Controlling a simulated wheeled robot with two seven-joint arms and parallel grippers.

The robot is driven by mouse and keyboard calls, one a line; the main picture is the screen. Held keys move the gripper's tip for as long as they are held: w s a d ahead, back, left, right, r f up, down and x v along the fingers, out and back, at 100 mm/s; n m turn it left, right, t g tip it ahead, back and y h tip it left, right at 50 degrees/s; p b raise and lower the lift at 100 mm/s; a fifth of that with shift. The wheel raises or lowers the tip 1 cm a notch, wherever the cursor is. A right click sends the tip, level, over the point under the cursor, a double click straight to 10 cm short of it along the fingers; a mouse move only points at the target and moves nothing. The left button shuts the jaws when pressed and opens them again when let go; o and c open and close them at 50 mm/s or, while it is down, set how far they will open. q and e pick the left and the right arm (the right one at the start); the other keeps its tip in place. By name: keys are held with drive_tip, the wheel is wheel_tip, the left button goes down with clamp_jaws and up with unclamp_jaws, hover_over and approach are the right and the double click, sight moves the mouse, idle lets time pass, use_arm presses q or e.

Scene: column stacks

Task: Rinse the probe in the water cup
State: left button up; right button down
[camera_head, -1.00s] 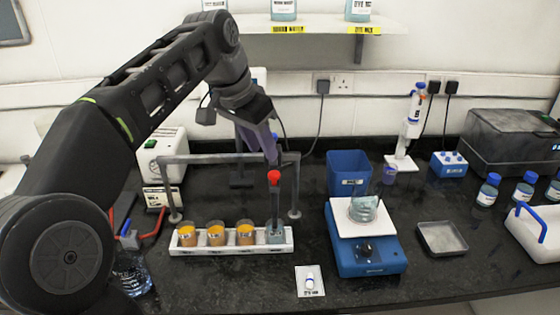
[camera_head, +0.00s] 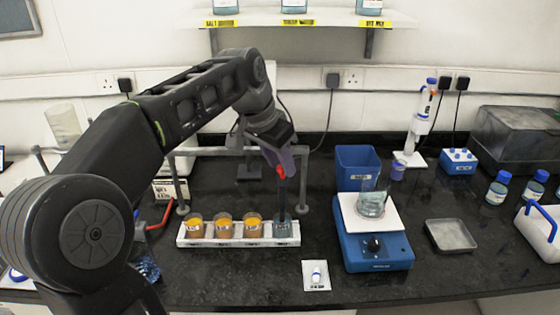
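The probe (camera_head: 282,198) is a thin dark rod with a red top. It stands upright, its lower end in the water cup (camera_head: 281,229). The cup is the rightmost in a white rack (camera_head: 238,242), beside several cups of orange liquid (camera_head: 224,224). My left gripper (camera_head: 281,168) is at the red top of the probe, above the cup. Its fingers appear closed around the probe's top, though the arm partly hides them. My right gripper is not in view.
A grey rail frame (camera_head: 240,151) stands behind the rack. To the right are a blue stirrer (camera_head: 378,251) with a beaker (camera_head: 372,205), a blue bin (camera_head: 356,168) and a metal tray (camera_head: 450,236). A small white card (camera_head: 316,275) lies in front. The bench front is mostly clear.

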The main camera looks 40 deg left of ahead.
use_arm(q)
clamp_jaws()
idle(0.3)
drive_tip(key=shift+r, duration=0.1)
idle(1.0)
